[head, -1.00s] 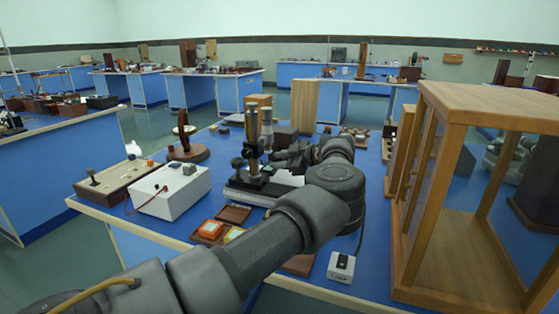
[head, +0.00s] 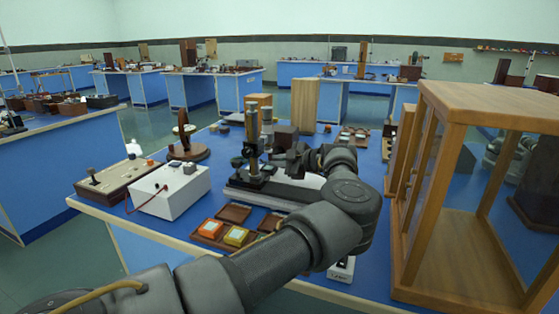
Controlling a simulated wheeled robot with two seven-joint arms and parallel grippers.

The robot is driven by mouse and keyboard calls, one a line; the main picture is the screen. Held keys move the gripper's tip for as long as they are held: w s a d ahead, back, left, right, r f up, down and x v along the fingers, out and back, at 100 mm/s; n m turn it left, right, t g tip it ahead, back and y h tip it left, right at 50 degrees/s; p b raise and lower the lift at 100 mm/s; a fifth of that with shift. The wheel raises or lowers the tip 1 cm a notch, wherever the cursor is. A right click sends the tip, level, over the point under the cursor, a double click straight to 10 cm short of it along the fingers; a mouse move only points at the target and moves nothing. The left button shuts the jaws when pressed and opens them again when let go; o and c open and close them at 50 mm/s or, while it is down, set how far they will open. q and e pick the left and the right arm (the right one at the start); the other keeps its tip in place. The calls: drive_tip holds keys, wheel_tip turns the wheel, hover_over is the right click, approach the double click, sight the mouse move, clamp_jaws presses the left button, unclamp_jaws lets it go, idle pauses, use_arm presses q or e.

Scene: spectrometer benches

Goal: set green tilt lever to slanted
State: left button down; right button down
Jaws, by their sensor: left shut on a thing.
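A dark instrument with an upright brass and black column (head: 252,135) stands on a black base on the blue bench, left of the picture's middle. A small dark green round part (head: 237,162) shows at its left side. My left gripper (head: 279,160) reaches in from the right, close against the instrument's right side. Its jaws are shut on a small part there, which I take to be the green tilt lever. The jaws hide that part, so its tilt cannot be read. My right gripper is not in view.
A white box (head: 172,192) and a wooden switch board (head: 118,182) stand at the left. A wood-framed glass case (head: 470,190) closes off the right. A wooden block (head: 304,106) stands behind.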

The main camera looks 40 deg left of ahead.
use_arm(q)
drive_tip(key=shift+s+f, duration=0.1)
drive_tip(key=c, duration=1.5)
unclamp_jaws()
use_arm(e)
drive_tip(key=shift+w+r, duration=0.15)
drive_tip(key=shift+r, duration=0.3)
use_arm(q)
drive_tip(key=shift+d, duration=0.1)
